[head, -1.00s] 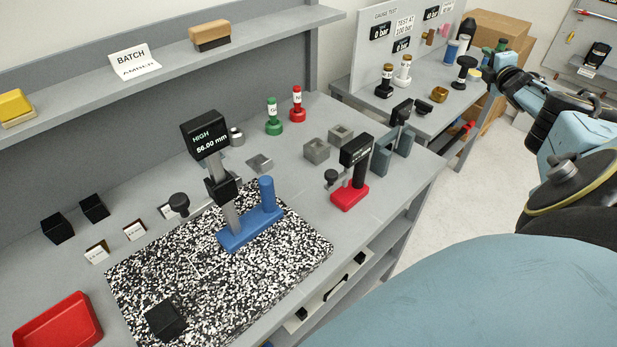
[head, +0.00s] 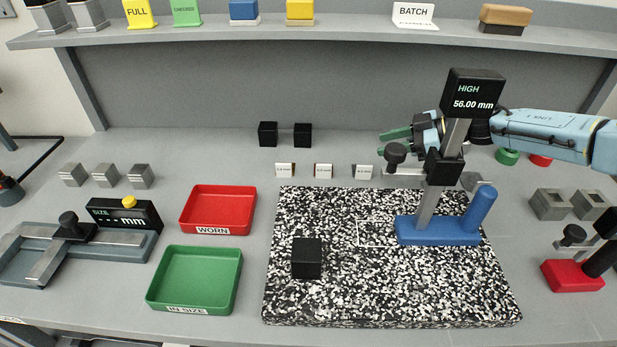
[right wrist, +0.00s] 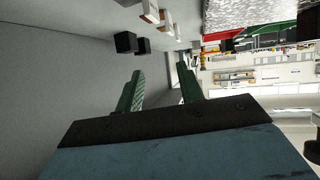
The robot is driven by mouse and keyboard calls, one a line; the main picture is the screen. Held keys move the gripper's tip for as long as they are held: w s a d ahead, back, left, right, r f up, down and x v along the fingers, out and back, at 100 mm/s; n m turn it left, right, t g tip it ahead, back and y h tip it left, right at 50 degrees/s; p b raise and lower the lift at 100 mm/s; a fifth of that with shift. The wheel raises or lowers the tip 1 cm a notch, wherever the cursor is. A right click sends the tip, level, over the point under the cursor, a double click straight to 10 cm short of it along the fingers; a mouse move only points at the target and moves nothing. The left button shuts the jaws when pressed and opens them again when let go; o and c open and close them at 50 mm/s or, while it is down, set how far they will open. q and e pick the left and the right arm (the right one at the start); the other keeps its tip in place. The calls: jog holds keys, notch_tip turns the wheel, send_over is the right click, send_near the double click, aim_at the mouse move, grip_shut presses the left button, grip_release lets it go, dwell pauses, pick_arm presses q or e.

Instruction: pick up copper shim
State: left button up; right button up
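Three small label holders stand in a row behind the speckled plate, a left one (head: 285,170), a middle one (head: 323,170) with reddish edges and a right one (head: 363,171). They are too small for me to tell which holds the copper shim. My right gripper (head: 392,143) has green fingers pointing left, above the bench behind the height gauge (head: 445,170) and right of the holders. In the right wrist view its fingers (right wrist: 160,85) are apart with nothing between them. The holders show at the top there (right wrist: 150,12). My left gripper is not in view.
The speckled plate (head: 390,300) carries the height gauge and a black block (head: 306,258). Two black cubes (head: 268,134) stand near the back wall. A red tray (head: 218,190) and a green tray (head: 195,280) lie left. A shelf (head: 350,36) overhangs the back.

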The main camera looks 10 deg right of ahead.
jog(key=g+b, duration=0.1)
send_near(331, 165)
jog(key=x, duration=0.3)
jog(key=shift+w+a+r, duration=0.1)
jog(key=shift+a+r, duration=0.15)
jog(key=shift+a, duration=0.05)
jog(key=shift+b+x, duration=0.4)
jog(key=shift+x, duration=0.45)
jog(key=b+x, duration=0.1)
jog(key=x, duration=0.2)
jog(key=shift+w+a+f, duration=0.1)
jog(key=shift+a+f, duration=0.1)
jog(key=shift+a, duration=0.1)
jog(key=shift+w+a+f, duration=0.15)
jog(key=shift+a, duration=0.15)
grip_shut()
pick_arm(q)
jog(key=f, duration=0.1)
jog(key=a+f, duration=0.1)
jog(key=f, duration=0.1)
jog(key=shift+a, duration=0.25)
